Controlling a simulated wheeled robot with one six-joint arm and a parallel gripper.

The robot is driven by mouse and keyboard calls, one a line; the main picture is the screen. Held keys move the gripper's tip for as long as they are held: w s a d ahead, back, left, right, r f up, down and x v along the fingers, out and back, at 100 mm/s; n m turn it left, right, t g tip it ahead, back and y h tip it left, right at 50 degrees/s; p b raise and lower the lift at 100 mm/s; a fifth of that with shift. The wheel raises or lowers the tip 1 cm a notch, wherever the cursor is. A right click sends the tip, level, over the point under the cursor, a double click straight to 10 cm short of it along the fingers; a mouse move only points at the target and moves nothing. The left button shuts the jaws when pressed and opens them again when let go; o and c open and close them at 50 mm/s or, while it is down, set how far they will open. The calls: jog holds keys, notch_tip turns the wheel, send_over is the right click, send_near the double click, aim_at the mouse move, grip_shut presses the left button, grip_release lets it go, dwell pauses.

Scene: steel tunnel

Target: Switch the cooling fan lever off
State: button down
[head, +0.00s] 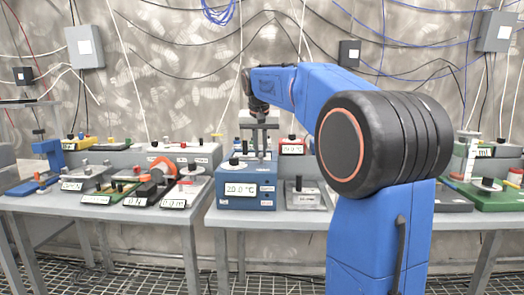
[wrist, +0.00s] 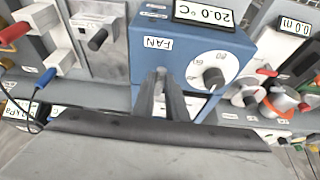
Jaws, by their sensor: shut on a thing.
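The cooling unit is a blue box (head: 230,203) with a 20.0 °C display, on the table left of my arm. In the wrist view the blue box (wrist: 185,52) shows a FAN label (wrist: 158,43) and a white dial with a black knob (wrist: 213,76). My gripper (head: 262,152) reaches down onto the top of the box. In the wrist view its fingers (wrist: 163,98) are close together below the FAN label, shut on the fan lever (wrist: 160,71). Only a small grey tip of the lever shows; its setting cannot be told.
A grey device with a black knob (head: 298,187) stands just right of the box. Several instruments crowd the left table, among them an orange curved one (head: 163,165). Cables hang on the wall behind. The floor in front of the tables is a clear metal grating.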

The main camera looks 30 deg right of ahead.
jog(key=c, duration=1.8)
grip_release()
jog(key=shift+o, duration=0.2)
jog(key=v, duration=1.7)
jog(key=shift+a+r, duration=0.15)
jog(key=shift+r, duration=0.05)
jog(key=shift+s, duration=0.15)
jog(key=s+a+f+n, duration=0.2)
jog(key=s+a+f, duration=0.2)
jog(key=s+f, duration=0.7)
jog(key=s+a+f+n+y, duration=0.1)
jog(key=s+a+f, duration=0.4)
jog(key=s+f, duration=0.6)
jog(key=s+a+f+n+t+y, duration=0.1)
jog(key=s+a+f+n, duration=0.2)
jog(key=s+f, duration=0.8)
notch_tip(320, 180, down, 9)
jog(key=shift+a+r+n, duration=0.1)
jog(key=shift+a+n, duration=0.3)
jog(key=shift+a, duration=0.25)
